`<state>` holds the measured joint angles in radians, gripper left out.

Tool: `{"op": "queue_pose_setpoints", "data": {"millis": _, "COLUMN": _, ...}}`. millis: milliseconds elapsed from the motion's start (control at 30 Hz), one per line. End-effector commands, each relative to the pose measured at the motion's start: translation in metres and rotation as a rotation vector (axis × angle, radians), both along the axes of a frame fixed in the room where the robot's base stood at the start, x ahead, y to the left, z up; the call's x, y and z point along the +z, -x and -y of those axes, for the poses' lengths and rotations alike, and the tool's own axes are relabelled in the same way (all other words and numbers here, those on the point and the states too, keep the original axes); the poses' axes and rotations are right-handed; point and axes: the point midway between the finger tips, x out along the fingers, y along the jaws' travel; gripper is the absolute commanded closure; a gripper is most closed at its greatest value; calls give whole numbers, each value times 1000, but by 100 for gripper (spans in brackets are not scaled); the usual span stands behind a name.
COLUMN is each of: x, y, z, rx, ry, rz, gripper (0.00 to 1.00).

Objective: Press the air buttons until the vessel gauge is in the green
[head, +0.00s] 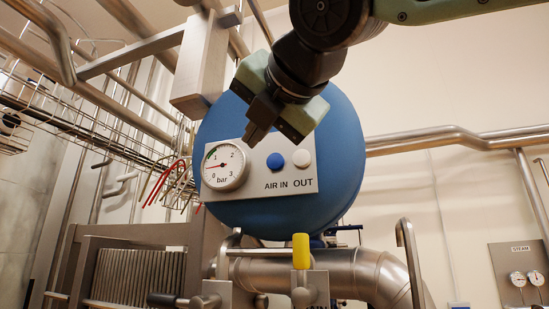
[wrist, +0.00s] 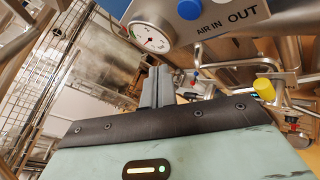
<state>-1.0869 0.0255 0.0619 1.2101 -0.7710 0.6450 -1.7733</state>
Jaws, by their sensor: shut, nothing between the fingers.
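The vessel (head: 340,150) is a big blue round tank with a white panel (head: 255,190) on its front. The panel carries a round gauge (head: 225,166) in bar, a blue button (head: 275,161) above "AIR IN" and a white button (head: 301,158) above "OUT". The gauge's red needle points left, below the 1 mark and short of the small green band at upper left. My gripper (head: 253,138) is shut and empty, its tips appearing between gauge and blue button, slightly above the button. In the wrist view the gauge (wrist: 152,26) and blue button (wrist: 189,9) lie beyond the shut fingers.
A yellow-handled valve (head: 301,251) and a thick steel pipe (head: 370,273) lie below the vessel. A wire cable tray with red cables (head: 160,182) runs at the left. A steel box post (head: 202,60) stands close to my gripper's left. A steam panel (head: 519,265) is at the far right.

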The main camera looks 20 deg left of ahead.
Motion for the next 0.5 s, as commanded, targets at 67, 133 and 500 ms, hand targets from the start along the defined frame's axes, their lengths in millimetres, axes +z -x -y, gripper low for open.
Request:
{"op": "queue_pose_setpoints", "data": {"millis": 67, "x": 2, "y": -12, "z": 1, "rx": -3, "ry": 0, "rz": -1, "gripper": 100}}
{"op": "queue_pose_setpoints", "data": {"millis": 133, "x": 3, "y": -22, "z": 2, "rx": -3, "ry": 2, "rz": -2, "gripper": 100}}
{"op": "queue_pose_setpoints", "data": {"millis": 500, "x": 3, "y": -63, "z": 5, "rx": -3, "ry": 1, "rz": -2, "gripper": 100}}
